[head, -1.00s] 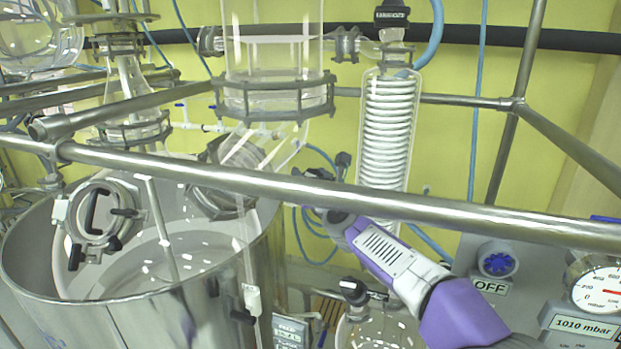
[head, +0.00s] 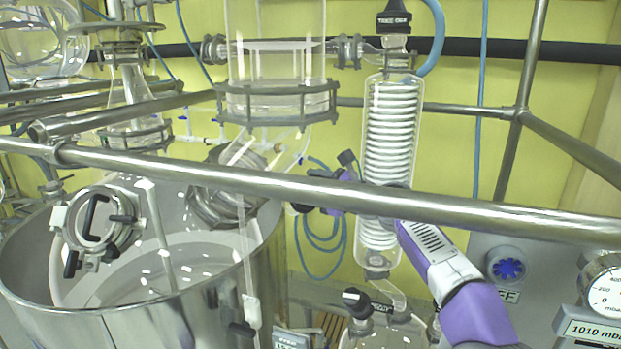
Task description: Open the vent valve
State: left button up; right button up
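Another black cap with unclear lettering (head: 394,20) tops the condenser. My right arm comes in from the lower right and passes behind the steel rail and the condenser. My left gripper is out of view.
A steel rail (head: 480,218) crosses in front. The glass coil condenser (head: 390,130) stands close to my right arm. A large steel vessel (head: 120,325) is at lower left. A blue knob (head: 508,269) and a pressure gauge (head: 606,297) are at lower right. Blue hoses hang behind.

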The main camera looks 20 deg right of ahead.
jog(key=n+g+y+p, duration=0.1)
jog(key=n+g+p, duration=0.1)
jog(key=n, duration=0.1)
jog(key=shift+r, duration=0.1)
jog(key=shift+s+a+f+n+g+y+p, duration=0.1)
jog(key=shift+n+g+y+p, duration=0.1)
jog(key=shift+n+g, duration=0.4)
jog(key=shift+f+n+g+y+p, duration=0.1)
jog(key=shift+n+g+y+p, duration=0.15)
jog(key=shift+n, duration=0.55)
jog(key=shift+g, duration=0.25)
jog(key=o, duration=1)
jog(key=shift+c, duration=0.2)
jog(key=shift+m, duration=0.3)
